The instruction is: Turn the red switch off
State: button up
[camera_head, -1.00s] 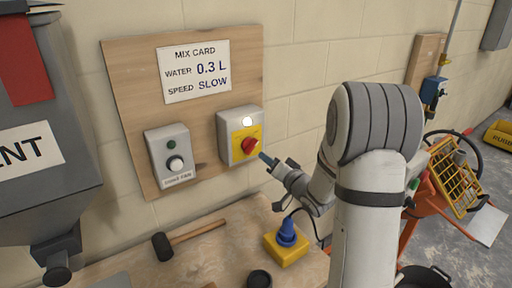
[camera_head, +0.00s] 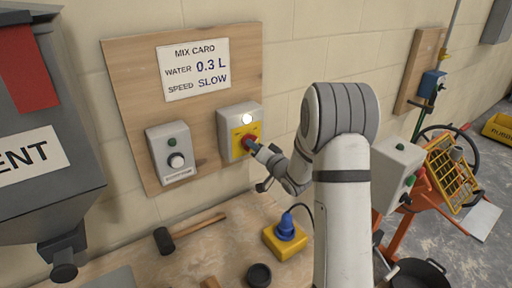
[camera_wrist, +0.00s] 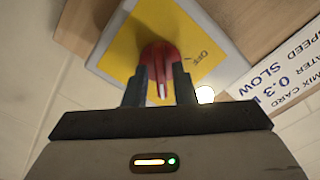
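The red switch (camera_head: 248,141) is a knob on a yellow plate on a grey box (camera_head: 227,151), fixed to a wooden wall board. In the wrist view the red switch (camera_wrist: 159,55) has a raised grip with a white mark, which points down the picture, away from the printed OFF. A white lamp (camera_head: 247,118) on the box is lit; it also shows in the wrist view (camera_wrist: 205,94). My gripper (camera_head: 254,147) is at the switch. In the wrist view my gripper (camera_wrist: 159,90) has one finger on each side of the grip, apparently with small gaps.
A grey box with a dial (camera_head: 176,161) is left of the switch box. A mix card (camera_head: 194,70) hangs above. A mallet (camera_head: 165,240), a blue plug on a yellow block (camera_head: 285,246) and a dark cup (camera_head: 259,275) are on the bench below. An orange mixer (camera_head: 404,235) stands right.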

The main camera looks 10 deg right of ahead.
grip_shut()
jog(key=shift+f+b, duration=0.1)
jog(key=shift+b, duration=0.2)
jog(key=n+b, duration=1.7)
jog(key=b, duration=0.6)
jog(key=shift+n, duration=0.4)
jog(key=shift+o, duration=1.2)
grip_release()
